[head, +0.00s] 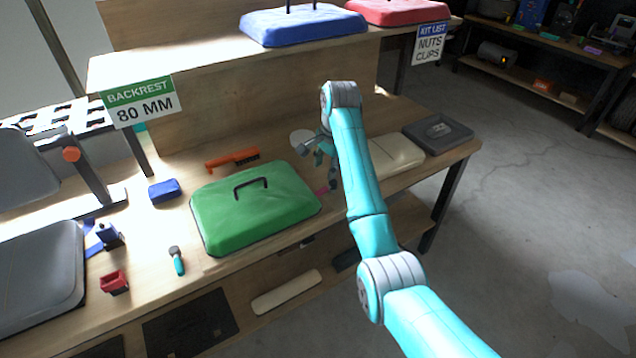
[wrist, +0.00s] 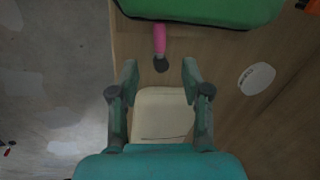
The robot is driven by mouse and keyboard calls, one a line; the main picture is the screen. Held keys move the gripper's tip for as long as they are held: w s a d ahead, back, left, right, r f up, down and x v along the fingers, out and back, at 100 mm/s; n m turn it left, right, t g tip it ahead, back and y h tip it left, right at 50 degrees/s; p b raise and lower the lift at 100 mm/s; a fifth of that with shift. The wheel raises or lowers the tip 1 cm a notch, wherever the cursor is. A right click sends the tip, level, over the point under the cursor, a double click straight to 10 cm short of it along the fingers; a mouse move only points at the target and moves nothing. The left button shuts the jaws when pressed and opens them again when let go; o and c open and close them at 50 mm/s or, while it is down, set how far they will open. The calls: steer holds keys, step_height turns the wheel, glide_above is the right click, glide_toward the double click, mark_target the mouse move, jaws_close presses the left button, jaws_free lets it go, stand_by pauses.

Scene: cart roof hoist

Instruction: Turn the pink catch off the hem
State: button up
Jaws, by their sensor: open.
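The pink catch (wrist: 160,40) is a short bar with a dark round end, standing out from the hem of the green cover (wrist: 205,8) in the wrist view. Its pink end meets the hem; whether it overlaps the hem I cannot tell. In the head view a small bit of the pink catch (head: 323,191) shows at the right edge of the green cover (head: 250,215), which has a black handle. My gripper (wrist: 160,72) is open and empty, its fingertips on either side of the catch's dark end. In the head view my gripper (head: 328,170) is partly hidden by my arm.
A cream pad (head: 397,154) and a dark grey tray (head: 437,133) lie to the right. A white disc (wrist: 257,78) is beside my gripper. A shelf with blue (head: 303,25) and red covers (head: 397,11) stands above the bench.

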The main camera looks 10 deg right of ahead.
mark_target(320, 191)
steer(key=f, duration=0.3)
steer(key=w+f, duration=0.1)
steer(key=f, duration=0.3)
steer(key=a+f, duration=0.1)
steer(key=f, duration=0.2)
steer(key=shift+w+f, duration=0.2)
steer(key=shift+w, duration=0.15)
jaws_close()
